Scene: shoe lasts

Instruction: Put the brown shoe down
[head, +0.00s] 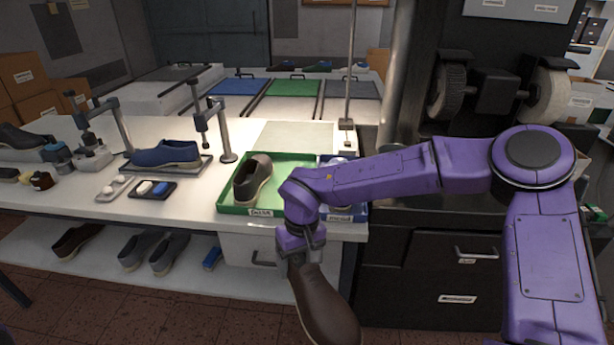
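My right gripper (302,246) is shut on one end of a dark brown shoe (328,308). The shoe hangs tilted below the gripper, in front of the bench's front edge and clear of the bench top. Its lower end reaches close to the bottom of the view. A green tray (289,162) stands on the bench behind the gripper, with a dark grey-brown shoe (254,178) in it. A blue tray (345,211) beside it is mostly hidden by my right arm. My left gripper is not in view.
On the white bench (180,204) stand a blue shoe (166,154) on a board, small dishes (152,189) and metal posts (224,135). Several shoes lie on the lower shelf (104,259). A dark cabinet (455,270) stands at the right.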

